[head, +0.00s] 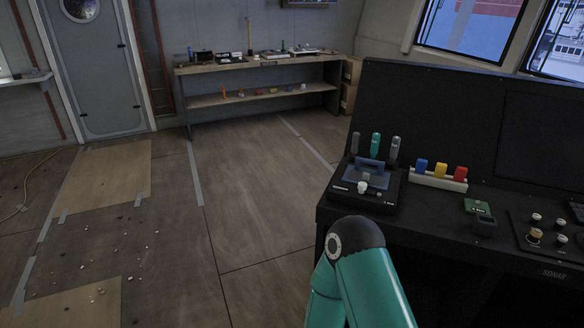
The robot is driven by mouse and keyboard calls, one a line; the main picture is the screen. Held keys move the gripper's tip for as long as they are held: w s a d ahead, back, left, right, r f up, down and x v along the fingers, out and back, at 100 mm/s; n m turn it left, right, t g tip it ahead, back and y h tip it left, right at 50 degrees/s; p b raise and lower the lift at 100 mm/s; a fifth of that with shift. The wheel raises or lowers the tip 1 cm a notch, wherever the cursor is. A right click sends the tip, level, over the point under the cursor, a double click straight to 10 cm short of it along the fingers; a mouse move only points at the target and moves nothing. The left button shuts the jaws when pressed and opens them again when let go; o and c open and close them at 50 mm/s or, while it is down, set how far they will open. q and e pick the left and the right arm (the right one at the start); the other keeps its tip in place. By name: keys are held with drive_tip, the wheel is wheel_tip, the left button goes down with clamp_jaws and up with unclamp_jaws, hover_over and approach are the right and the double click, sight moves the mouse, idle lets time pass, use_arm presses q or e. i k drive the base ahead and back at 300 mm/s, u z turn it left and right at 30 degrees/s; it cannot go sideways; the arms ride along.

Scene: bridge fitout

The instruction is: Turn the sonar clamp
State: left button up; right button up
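The black console (418,120) fills the right side of the head view. A black panel with several knobs (535,219) sits on its desk near the right edge, above the lettering SONAR (554,273). One knob at the panel's lower left looks brass-coloured (534,236); the others look pale. I cannot tell which part is the sonar clamp. The panel's right side runs out of the frame. A teal bent link of my own arm stands at the bottom middle, in front of the console. Neither of my grippers is in view.
A black box with upright handles (376,148) stands at the desk's left end. Beside it a white holder (438,180) carries blue, yellow and red blocks. A green card (477,206) lies nearer the panel. A shelf bench (258,66) stands at the back; the floor between is mostly clear.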

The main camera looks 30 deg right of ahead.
sight(363, 186)
drive_tip(key=u, duration=0.05)
drive_tip(key=i, duration=1.3)
drive_tip(key=z, duration=0.9)
drive_tip(key=i, duration=0.8)
drive_tip(key=z, duration=0.65)
drive_tip(key=k, duration=0.9)
drive_tip(key=z, duration=0.2)
drive_tip(key=i, duration=0.9)
drive_tip(key=u, duration=0.05)
